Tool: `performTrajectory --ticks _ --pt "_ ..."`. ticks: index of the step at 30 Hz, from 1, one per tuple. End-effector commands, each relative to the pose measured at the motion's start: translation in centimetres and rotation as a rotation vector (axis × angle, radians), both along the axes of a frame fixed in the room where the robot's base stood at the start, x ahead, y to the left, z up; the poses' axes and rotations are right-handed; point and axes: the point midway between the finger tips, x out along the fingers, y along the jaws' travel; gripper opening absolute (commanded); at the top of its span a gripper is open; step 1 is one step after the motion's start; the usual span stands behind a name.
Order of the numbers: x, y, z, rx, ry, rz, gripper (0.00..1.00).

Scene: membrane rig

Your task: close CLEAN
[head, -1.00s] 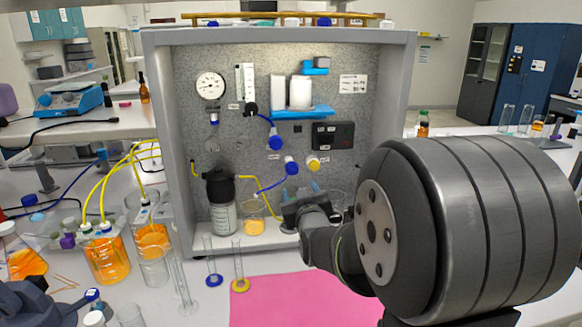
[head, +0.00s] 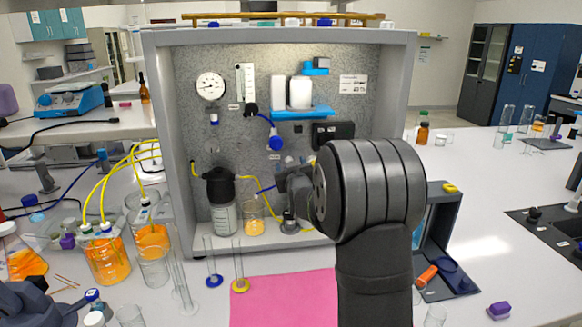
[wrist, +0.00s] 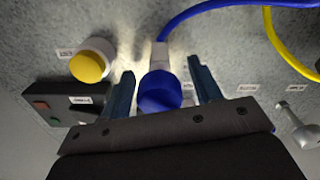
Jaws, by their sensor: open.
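In the wrist view a round blue valve knob (wrist: 160,92) sits on the grey panel, with a blue hose running up from its pale fitting. My gripper (wrist: 163,75) is open, with one blue-grey finger on each side of the knob; I cannot tell whether either finger touches it. In the head view my arm hides this knob and most of the gripper. A yellow knob (wrist: 92,60) is to the left of the fingers. Another blue valve (head: 274,141) shows higher on the panel in the head view. The small labels are too blurred to read, so CLEAN cannot be picked out.
A black switch box (wrist: 62,108) is close by the left finger. A small metal lever valve (wrist: 298,125) is at the right. A black-capped bottle (head: 222,200) and a beaker of orange liquid (head: 254,218) stand on the rig's floor. A pink mat (head: 280,297) lies in front.

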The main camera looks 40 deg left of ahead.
Motion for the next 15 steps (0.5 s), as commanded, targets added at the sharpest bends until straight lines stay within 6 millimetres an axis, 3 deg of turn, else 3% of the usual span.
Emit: performTrajectory --ticks 9,15 --pt "0.13 0.15 -0.04 0.000 0.000 0.000 0.56" --pt "0.13 0.14 -0.03 0.000 0.000 0.000 0.17"
